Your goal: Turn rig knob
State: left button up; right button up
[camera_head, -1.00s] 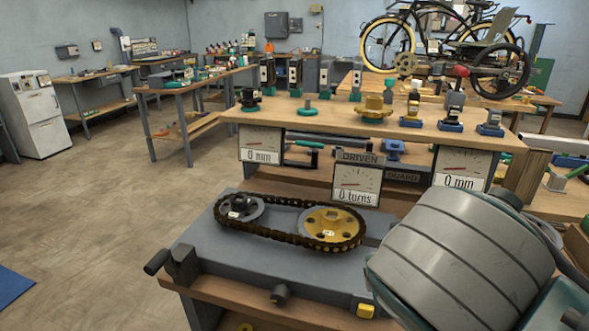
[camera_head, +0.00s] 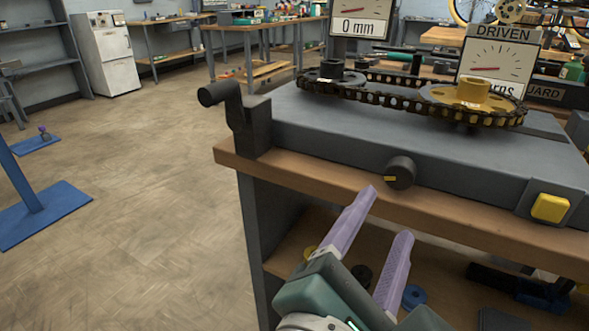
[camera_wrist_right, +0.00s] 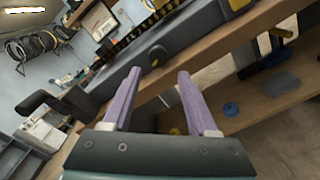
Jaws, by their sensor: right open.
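The rig knob (camera_head: 401,173) is a small dark round knob with a yellow mark, on the front face of the grey rig (camera_head: 330,135). It also shows in the right wrist view (camera_wrist_right: 153,56), ahead of the fingers. My right gripper (camera_head: 388,212) is open and empty, its two pale purple fingers pointing up toward the knob from below and in front. The fingertips look apart from the knob. The right gripper also shows in the wrist view (camera_wrist_right: 160,75), with the knob between the line of its fingers. My left gripper is not in view.
A black crank handle (camera_head: 235,115) sticks out at the rig's left end. A yellow button (camera_head: 549,208) is at the right. A chain (camera_head: 390,97) runs over two sprockets on top. The shelf below holds a blue ring (camera_head: 414,296) and other parts. The floor at left is open.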

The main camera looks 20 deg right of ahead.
aim_at(400, 177)
jog(key=shift+n, duration=0.4)
jog(key=x, duration=0.9)
jog(key=shift+w+d+b, duration=0.15)
jog(key=shift+w+b, duration=0.2)
jog(key=shift+b, duration=0.05)
jog(key=shift+c, duration=0.2)
grip_shut()
